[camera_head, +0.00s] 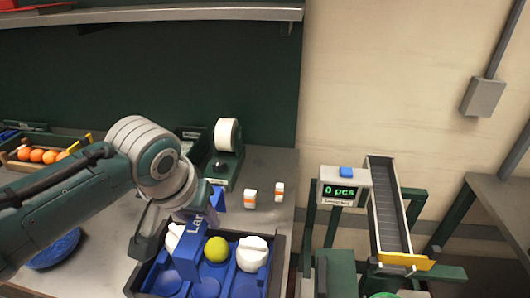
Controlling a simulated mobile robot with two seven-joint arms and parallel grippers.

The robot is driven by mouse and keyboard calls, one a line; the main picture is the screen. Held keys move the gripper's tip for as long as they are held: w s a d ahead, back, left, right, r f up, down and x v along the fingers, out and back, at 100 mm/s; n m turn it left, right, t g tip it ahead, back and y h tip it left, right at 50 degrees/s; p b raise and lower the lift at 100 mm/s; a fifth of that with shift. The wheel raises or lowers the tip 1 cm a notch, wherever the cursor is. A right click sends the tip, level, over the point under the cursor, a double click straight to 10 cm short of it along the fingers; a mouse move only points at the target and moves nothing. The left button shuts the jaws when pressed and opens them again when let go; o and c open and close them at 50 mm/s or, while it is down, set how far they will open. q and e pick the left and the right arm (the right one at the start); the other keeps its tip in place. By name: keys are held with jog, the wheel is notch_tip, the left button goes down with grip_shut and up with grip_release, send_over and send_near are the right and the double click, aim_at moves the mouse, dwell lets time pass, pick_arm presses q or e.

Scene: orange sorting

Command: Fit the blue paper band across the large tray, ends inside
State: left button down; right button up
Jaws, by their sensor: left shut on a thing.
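The blue paper band (187,262) carries white lettering, of which "Lar" shows. My left gripper (182,217) is shut on it, above the large tray. The band runs across the tray from back to front, its front end hanging down over the blue insert. I cannot tell whether its ends are inside the tray walls. The large tray (277,262) has dark walls and a blue insert with round hollows. A yellow-green fruit (216,249) and white wrapped pieces (253,254) sit in it. My gripper and arm hide its back left part. My right gripper is not in view.
A label roll dispenser (227,135) and two small white-and-orange boxes (250,199) stand behind the tray. A crate of oranges (37,155) is at the left, a blue round thing (54,249) at lower left. A counter reading "0 pcs" (340,191) and a chute (388,210) stand right.

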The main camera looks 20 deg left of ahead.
pick_arm(q)
jog(key=shift+a+f+b, duration=0.15)
jog(key=shift+f+b, duration=0.35)
jog(key=shift+f, duration=0.05)
jog(key=shift+f+b, duration=3.7)
jog(key=shift+f, duration=0.65)
jog(key=shift+f+b, duration=0.5)
jog(key=shift+f, duration=0.1)
grip_release()
jog(key=shift+r, duration=0.15)
